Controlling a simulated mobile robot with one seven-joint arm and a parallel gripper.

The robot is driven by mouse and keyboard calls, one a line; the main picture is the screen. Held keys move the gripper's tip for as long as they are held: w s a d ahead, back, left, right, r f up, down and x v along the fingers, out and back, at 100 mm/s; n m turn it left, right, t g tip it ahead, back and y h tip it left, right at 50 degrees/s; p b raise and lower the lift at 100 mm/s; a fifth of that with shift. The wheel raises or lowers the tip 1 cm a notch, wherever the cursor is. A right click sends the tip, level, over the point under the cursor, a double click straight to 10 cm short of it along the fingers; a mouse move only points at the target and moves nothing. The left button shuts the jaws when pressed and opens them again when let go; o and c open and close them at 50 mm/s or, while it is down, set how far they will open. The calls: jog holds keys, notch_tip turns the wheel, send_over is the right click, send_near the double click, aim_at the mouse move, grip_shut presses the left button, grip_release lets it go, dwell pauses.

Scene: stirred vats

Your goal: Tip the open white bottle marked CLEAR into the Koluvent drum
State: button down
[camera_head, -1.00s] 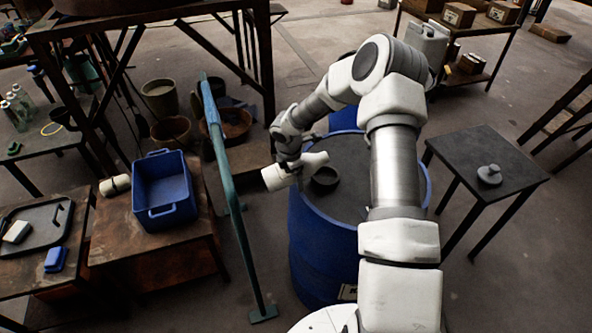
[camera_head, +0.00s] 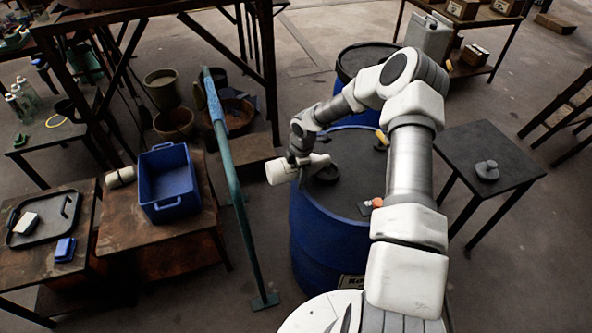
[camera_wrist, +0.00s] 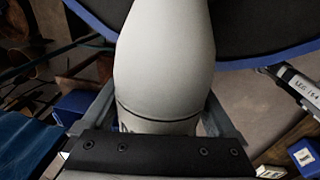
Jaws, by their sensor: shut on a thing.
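The white bottle (camera_head: 280,172) is in my gripper (camera_head: 301,163), tilted far over, almost lying flat. Its narrow end points right, over the drum top and close to the dark round opening (camera_head: 325,173). I cannot see any liquid, and the CLEAR marking cannot be read. The blue Koluvent drum (camera_head: 318,235) has a dark top and a label low on its front, partly hidden by my base. In the wrist view the bottle (camera_wrist: 165,60) fills the middle between the fingers, with the drum's dark top (camera_wrist: 262,22) behind it.
A green and blue rail (camera_head: 232,175) stands left of the drum. A blue crate (camera_head: 167,184) sits on a rusty table. A second drum (camera_head: 347,62) stands behind. A dark table (camera_head: 497,160) is at right. Small orange (camera_head: 376,202) and yellow (camera_head: 381,137) items show at the drum top.

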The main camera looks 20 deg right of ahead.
jog(key=shift+r+y+p, duration=0.3)
jog(key=shift+r+p, duration=0.15)
jog(key=shift+p, duration=0.2)
jog(key=shift+d+r+y+p, duration=0.1)
jog(key=shift+r+y+p, duration=0.4)
jog(key=shift+p, duration=0.2)
jog(key=shift+d+r+y, duration=0.25)
jog(key=shift+r+y, duration=0.7)
jog(key=shift+y, duration=0.25)
